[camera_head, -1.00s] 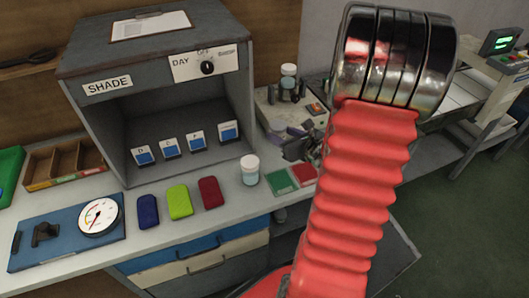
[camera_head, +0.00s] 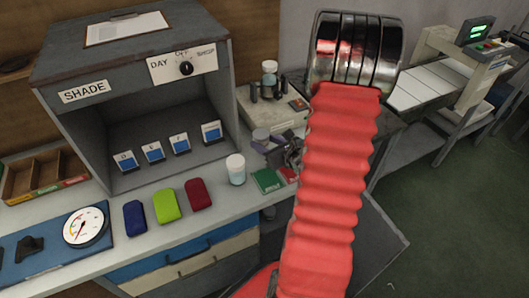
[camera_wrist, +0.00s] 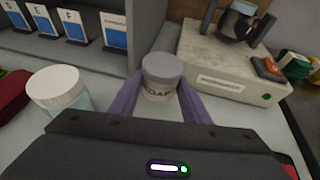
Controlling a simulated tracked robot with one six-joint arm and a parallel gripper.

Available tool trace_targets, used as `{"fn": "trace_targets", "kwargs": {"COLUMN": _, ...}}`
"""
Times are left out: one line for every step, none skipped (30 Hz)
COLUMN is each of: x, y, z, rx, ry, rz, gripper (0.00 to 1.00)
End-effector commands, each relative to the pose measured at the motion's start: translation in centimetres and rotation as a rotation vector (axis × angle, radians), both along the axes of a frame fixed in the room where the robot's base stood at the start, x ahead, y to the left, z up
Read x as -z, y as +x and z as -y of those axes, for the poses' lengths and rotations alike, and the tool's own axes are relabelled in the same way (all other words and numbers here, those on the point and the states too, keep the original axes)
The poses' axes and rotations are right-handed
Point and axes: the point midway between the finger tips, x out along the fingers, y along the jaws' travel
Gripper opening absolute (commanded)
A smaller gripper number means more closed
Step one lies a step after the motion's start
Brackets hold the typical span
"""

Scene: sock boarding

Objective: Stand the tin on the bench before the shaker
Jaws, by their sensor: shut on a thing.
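The tin (camera_wrist: 160,78), pale with a grey lid and partly readable dark lettering, is between the two purple fingers of my gripper (camera_wrist: 163,92) in the wrist view. The fingers are shut on its sides and it looks upright. Its grey lid also shows in the head view (camera_head: 261,135), left of my red arm. I cannot tell whether its base touches the bench (camera_head: 222,200). The shaker (camera_wrist: 228,75), a beige box with a clamp and a jar on top, stands just behind and right of the tin; it also shows in the head view (camera_head: 255,108).
A white-lidded jar (camera_wrist: 58,92) stands close left of my gripper. The grey shade cabinet (camera_head: 66,130) is at left. Green (camera_head: 267,180) and red (camera_head: 289,174) flat pieces lie near the front edge. Coloured blocks (camera_head: 167,206) and a gauge (camera_head: 84,227) are farther left.

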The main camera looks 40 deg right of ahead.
Motion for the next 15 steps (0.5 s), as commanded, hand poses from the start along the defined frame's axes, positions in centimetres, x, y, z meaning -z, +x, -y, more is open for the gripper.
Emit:
{"fn": "trace_targets", "kwargs": {"x": 0.36, "y": 0.0, "z": 0.01, "rx": 0.0, "ry": 0.0, "rz": 0.0, "gripper": 0.19}}
{"fn": "trace_targets", "kwargs": {"x": 0.47, "y": 0.01, "z": 0.02, "rx": 0.0, "ry": 0.0, "rz": 0.0, "gripper": 0.19}}
{"fn": "trace_targets", "kwargs": {"x": 0.58, "y": 0.01, "z": 0.03, "rx": 0.0, "ry": 0.0, "rz": 0.0, "gripper": 0.19}}
{"fn": "trace_targets", "kwargs": {"x": 0.61, "y": 0.0, "z": 0.03, "rx": 0.0, "ry": 0.0, "rz": 0.0, "gripper": 0.19}}
{"fn": "trace_targets", "kwargs": {"x": 0.63, "y": 0.0, "z": 0.04, "rx": 0.0, "ry": -0.001, "rz": 0.0, "gripper": 0.19}}
{"fn": "trace_targets", "kwargs": {"x": 0.62, "y": 0.01, "z": 0.05, "rx": 0.0, "ry": -0.001, "rz": 0.0, "gripper": 0.19}}
{"fn": "trace_targets", "kwargs": {"x": 0.61, "y": 0.0, "z": 0.05, "rx": 0.0, "ry": -0.001, "rz": 0.0, "gripper": 0.19}}
{"fn": "trace_targets", "kwargs": {"x": 0.61, "y": 0.0, "z": 0.05, "rx": 0.0, "ry": -0.001, "rz": 0.001, "gripper": 0.19}}
{"fn": "trace_targets", "kwargs": {"x": 0.6, "y": 0.0, "z": 0.05, "rx": 0.0, "ry": -0.001, "rz": 0.001, "gripper": 0.19}}
{"fn": "trace_targets", "kwargs": {"x": 0.6, "y": -0.01, "z": 0.06, "rx": 0.0, "ry": -0.001, "rz": 0.001, "gripper": 0.19}}
{"fn": "trace_targets", "kwargs": {"x": 0.6, "y": -0.01, "z": 0.06, "rx": 0.0, "ry": -0.001, "rz": 0.0, "gripper": 0.19}}
{"fn": "trace_targets", "kwargs": {"x": 0.62, "y": 0.0, "z": 0.06, "rx": 0.0, "ry": 0.0, "rz": 0.0, "gripper": 0.19}}
{"fn": "trace_targets", "kwargs": {"x": 0.67, "y": -0.01, "z": 0.06, "rx": 0.0, "ry": 0.0, "rz": 0.0, "gripper": 0.19}}
{"fn": "trace_targets", "kwargs": {"x": 0.75, "y": -0.02, "z": 0.06, "rx": 0.0, "ry": 0.0, "rz": 0.0, "gripper": 0.19}}
{"fn": "trace_targets", "kwargs": {"x": 0.96, "y": -0.03, "z": 0.06, "rx": 0.0, "ry": 0.001, "rz": -0.001, "gripper": 0.19}}
